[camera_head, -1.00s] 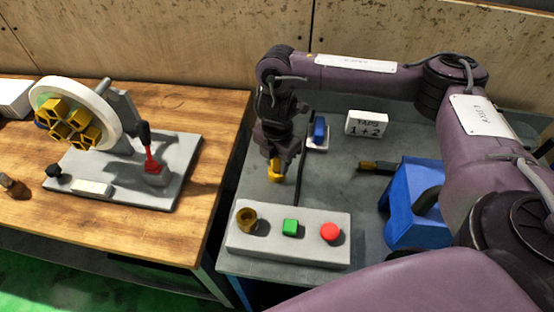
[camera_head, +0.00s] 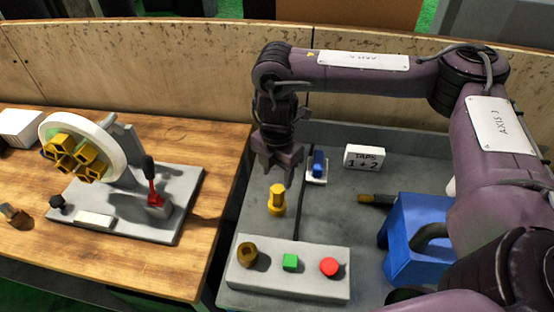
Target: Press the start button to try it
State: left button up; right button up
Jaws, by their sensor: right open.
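My right gripper (camera_head: 279,177) points down, open and empty, behind the control box. A yellow peg-like piece (camera_head: 277,200) stands on the bench just below its fingertips, apart from them. My left gripper is not in view.
A blue switch (camera_head: 318,164) on a white base and a sign reading "TAPS 1+2" (camera_head: 365,157) stand behind. A blue box-like holder (camera_head: 416,240) and a brush-like tool (camera_head: 376,199) are at right. A wheel fixture (camera_head: 82,148) with a red lever stands on the wooden table (camera_head: 200,105).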

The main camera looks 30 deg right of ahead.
aim_at(290, 261)
jog(key=k, duration=1.5)
